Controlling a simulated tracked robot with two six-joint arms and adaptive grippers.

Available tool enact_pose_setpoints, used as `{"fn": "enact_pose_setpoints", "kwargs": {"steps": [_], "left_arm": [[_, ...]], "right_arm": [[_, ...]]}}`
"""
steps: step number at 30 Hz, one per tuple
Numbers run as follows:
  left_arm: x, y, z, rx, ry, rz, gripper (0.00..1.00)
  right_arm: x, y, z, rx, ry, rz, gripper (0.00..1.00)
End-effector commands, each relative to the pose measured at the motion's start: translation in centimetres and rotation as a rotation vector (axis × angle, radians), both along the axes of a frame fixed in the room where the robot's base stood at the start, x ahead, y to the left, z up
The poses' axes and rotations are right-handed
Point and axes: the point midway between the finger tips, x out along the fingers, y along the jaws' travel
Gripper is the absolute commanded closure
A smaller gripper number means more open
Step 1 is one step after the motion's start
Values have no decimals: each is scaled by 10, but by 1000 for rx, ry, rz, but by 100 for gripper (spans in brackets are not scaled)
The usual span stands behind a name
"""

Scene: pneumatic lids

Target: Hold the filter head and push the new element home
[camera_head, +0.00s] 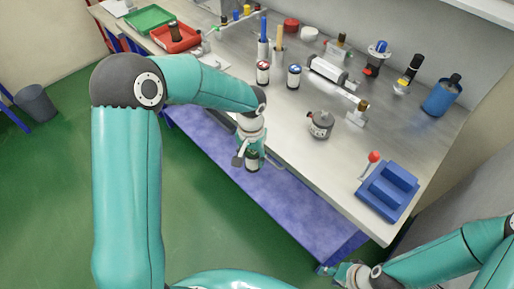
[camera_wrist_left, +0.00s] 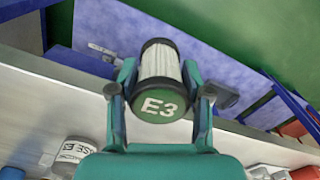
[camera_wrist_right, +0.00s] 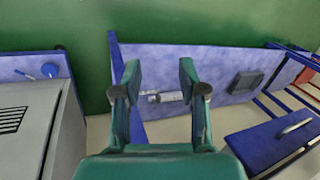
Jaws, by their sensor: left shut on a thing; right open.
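My left gripper (camera_head: 247,146) is shut on a filter element (camera_head: 253,160), held in the air off the bench's front edge. In the left wrist view the element (camera_wrist_left: 160,75) has white pleats, a black far rim and a green end cap marked E3, gripped between both fingers. A round grey metal part (camera_head: 320,124) with a dark fitting stands on the bench near its front edge; it looks like the filter head, but I cannot be sure. My right gripper (camera_head: 345,272) is open and empty, low in front of the bench; its spread fingers show in the right wrist view (camera_wrist_right: 160,72).
A blue block (camera_head: 388,191) with a red-knobbed lever stands at the bench's right end. Red (camera_head: 173,42) and green (camera_head: 150,19) trays lie far left.

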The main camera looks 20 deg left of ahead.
Motion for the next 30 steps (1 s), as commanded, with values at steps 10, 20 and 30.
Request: {"fn": "enact_pose_setpoints", "kwargs": {"steps": [10,20,30], "left_arm": [[4,-7,16,0,-1,-15,86],[4,-7,28,0,0,-17,86],[4,-9,-2,0,-1,-15,86]], "right_arm": [[0,0,16,0,1,0,27],[0,0,23,0,0,0,0],[0,0,-3,0,0,0,22]]}}
